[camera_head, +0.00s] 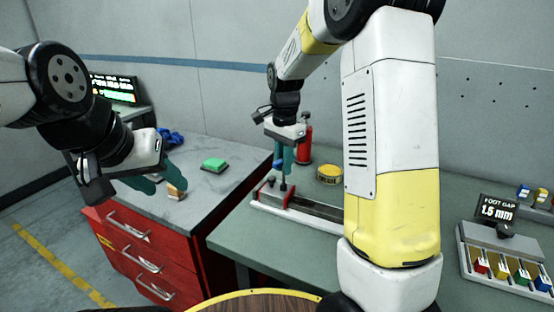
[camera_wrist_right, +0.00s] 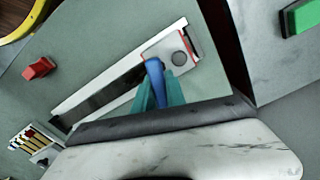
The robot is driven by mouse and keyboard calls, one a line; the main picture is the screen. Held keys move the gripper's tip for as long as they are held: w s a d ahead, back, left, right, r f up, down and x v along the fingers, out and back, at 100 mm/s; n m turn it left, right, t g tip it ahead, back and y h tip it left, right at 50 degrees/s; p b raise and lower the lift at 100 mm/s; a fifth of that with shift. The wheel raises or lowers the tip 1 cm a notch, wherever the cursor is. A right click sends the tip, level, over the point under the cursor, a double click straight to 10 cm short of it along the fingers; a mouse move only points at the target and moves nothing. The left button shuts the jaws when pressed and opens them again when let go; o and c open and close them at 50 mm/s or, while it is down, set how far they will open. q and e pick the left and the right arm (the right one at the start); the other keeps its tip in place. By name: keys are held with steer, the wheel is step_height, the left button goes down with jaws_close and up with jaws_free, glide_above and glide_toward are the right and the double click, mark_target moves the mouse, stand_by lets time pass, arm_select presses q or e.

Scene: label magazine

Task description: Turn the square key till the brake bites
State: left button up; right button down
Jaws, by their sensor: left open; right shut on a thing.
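The key shows as a blue handle (camera_wrist_right: 155,80) between the teal fingers of my right gripper (camera_wrist_right: 158,92) in the wrist view. In the head view my right gripper (camera_head: 284,164) points down, shut on the key, over the left end of the long label magazine (camera_head: 318,211). The magazine has a pale frame and a dark channel, and also shows in the wrist view (camera_wrist_right: 110,75). A red-edged block with a round hole sits at its end beside the key. The key's lower end is hidden. My left gripper (camera_head: 160,186) is open above the grey worktop, by a small wooden block (camera_head: 175,192).
A red cylinder (camera_head: 304,145) and yellow round tin (camera_head: 329,173) stand behind the magazine. A green pad (camera_head: 214,164) lies on the grey worktop (camera_head: 215,192) above red drawers.

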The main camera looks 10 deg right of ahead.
steer(key=shift+f+m, duration=0.1)
steer(key=shift+m, duration=0.6)
steer(key=m, duration=0.3)
steer(key=shift+s+f, duration=0.1)
steer(key=c, duration=1.3)
jaws_free()
steer(key=shift+r, duration=0.2)
